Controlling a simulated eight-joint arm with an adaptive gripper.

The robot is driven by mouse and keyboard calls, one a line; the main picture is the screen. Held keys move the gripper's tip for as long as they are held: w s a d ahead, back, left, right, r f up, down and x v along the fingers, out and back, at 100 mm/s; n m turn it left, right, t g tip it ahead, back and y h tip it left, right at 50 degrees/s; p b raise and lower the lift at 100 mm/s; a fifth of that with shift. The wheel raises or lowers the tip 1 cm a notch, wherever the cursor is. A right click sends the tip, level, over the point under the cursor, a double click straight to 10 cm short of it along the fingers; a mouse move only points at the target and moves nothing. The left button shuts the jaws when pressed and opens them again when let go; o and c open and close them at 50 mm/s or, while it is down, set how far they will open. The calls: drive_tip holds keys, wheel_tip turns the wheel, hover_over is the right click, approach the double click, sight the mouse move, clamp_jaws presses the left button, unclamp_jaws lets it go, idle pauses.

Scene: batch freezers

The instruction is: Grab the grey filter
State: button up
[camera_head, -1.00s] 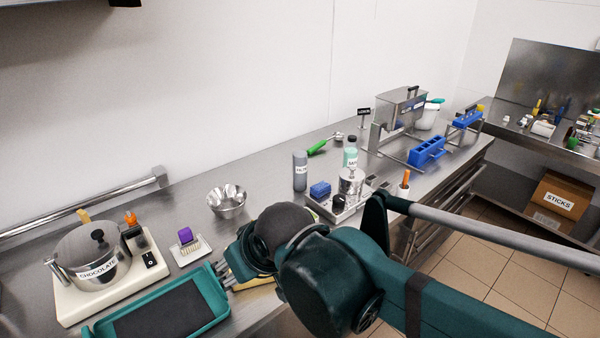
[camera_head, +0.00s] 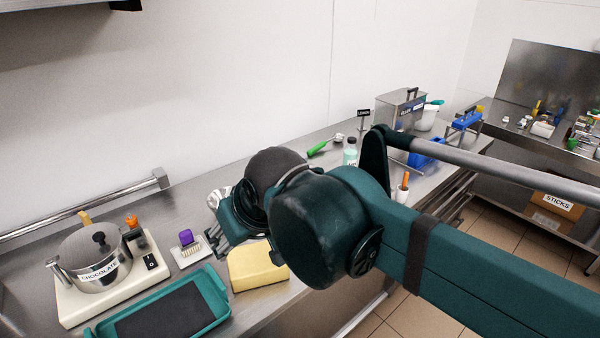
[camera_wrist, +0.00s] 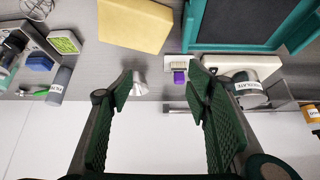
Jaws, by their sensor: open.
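The grey filter (camera_wrist: 60,84) is a grey cylinder with a white label, at the left of the wrist view, outside my fingers. In the head view it is hidden behind my arm. My gripper (camera_wrist: 160,84) is open and empty, its two green fingers spread wide.
A yellow sponge (camera_head: 257,268), a teal tray (camera_head: 205,291), a purple-handled brush (camera_head: 186,238) and a chocolate pot (camera_head: 92,258) are on the counter. The wall (camera_head: 230,80) bounds the counter's back.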

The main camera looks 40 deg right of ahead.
drive_tip(key=w+d+r+m+g+h+p, duration=0.1)
drive_tip(key=w+d+r+m+p, duration=0.15)
drive_tip(key=w+d, duration=0.3)
drive_tip(key=w+d+r+m+p, duration=0.1)
drive_tip(key=w+d+r+p, duration=0.25)
drive_tip(key=w, duration=0.25)
drive_tip(key=m+g+h+p, duration=0.3)
drive_tip(key=m+p, duration=0.4)
drive_tip(key=p, duration=0.7)
approach(298, 153)
drive_tip(key=shift+x, duration=0.9)
drive_tip(key=shift+w+d+f+m+g+y+p, duration=0.1)
drive_tip(key=shift+d+f+m+g+y+p, duration=0.1)
drive_tip(key=shift+d, duration=0.2)
drive_tip(key=shift+w+d+f+m+g+y+p, duration=0.1)
drive_tip(key=shift+d+f, duration=0.1)
drive_tip(key=shift+d, duration=0.2)
wheel_tip(298, 153, down, 5)
drive_tip(key=shift+r, duration=0.2)
drive_tip(key=shift+s+f, duration=0.1)
drive_tip(key=shift+f, duration=0.25)
drive_tip(key=shift+f, duration=0.15)
drive_tip(key=shift+x, duration=1.15)
